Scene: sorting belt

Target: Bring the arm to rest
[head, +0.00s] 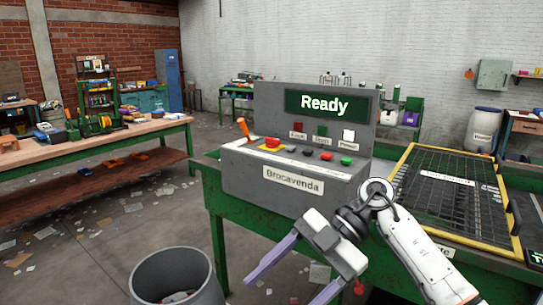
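My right arm comes in from the lower right. Its white gripper (281,291) hangs in front of the green bench, pointing down and left. Its two purple-grey fingers are spread apart, and I see nothing between them. The tip of the nearer finger is close to the bottom edge of the picture. My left gripper and arm are not in view.
A grey console (240,172) with a "Ready" screen (325,104), an orange lever (243,128) and several buttons stands on the green bench (218,225). A yellow-framed grid (405,165) is at the right. A grey bin (142,288) stands at the lower left.

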